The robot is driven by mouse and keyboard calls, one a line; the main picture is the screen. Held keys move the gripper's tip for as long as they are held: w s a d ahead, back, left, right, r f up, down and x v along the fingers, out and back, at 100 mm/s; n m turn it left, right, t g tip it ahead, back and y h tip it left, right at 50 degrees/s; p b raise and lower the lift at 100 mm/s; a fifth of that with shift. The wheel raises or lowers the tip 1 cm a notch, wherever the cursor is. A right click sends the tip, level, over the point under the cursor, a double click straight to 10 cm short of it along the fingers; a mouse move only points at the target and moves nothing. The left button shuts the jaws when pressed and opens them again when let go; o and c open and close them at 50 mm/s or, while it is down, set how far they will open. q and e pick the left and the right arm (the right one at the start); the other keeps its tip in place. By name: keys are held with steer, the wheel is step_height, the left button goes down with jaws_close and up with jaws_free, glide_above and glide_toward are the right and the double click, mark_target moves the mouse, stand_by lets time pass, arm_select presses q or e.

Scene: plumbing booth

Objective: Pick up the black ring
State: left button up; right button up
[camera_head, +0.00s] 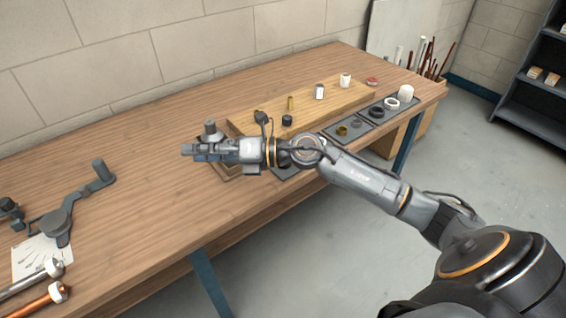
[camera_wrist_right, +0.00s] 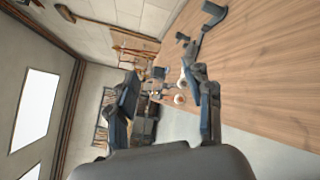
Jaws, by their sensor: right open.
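The black ring (camera_head: 376,112) lies flat on a dark grey tray (camera_head: 361,138) near the right end of the bench, between a white ring (camera_head: 391,103) and a small grey ring (camera_head: 357,123). My right gripper (camera_head: 187,150) is well to the left of it, above the bench and pointing left. In the right wrist view its two fingers (camera_wrist_right: 163,78) are apart with nothing between them. The black ring cannot be made out in that view. My left gripper is not in view.
A raised wooden board (camera_head: 330,104) behind the tray holds several small fittings. A brass ring (camera_head: 342,131) and a white cylinder (camera_head: 405,91) share the tray area. A grey lever tool (camera_head: 70,210) and pipes (camera_head: 38,300) lie at the left. The bench between is largely clear.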

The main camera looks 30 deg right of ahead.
steer(key=s+d+f+n+g+h, duration=0.1)
steer(key=d+f+n+g+h, duration=0.15)
steer(key=d+h, duration=0.7)
steer(key=d+f+n+g+h, duration=0.2)
steer(key=d+g+h, duration=0.15)
steer(key=d, duration=1.35)
steer(key=shift+y, duration=0.3)
steer(key=p+x, duration=0.1)
steer(key=x, duration=0.7)
steer(key=shift+w+p, duration=0.1)
steer(key=shift+p, duration=0.2)
steer(key=p+x, duration=0.1)
steer(key=x, duration=0.1)
steer(key=p+x, duration=0.1)
steer(key=x, duration=0.1)
steer(key=shift+w+a+f, duration=0.3)
steer(key=shift+w+f, duration=0.1)
steer(key=shift+f, duration=0.25)
steer(key=shift+c, duration=0.5)
steer(key=c, duration=0.5)
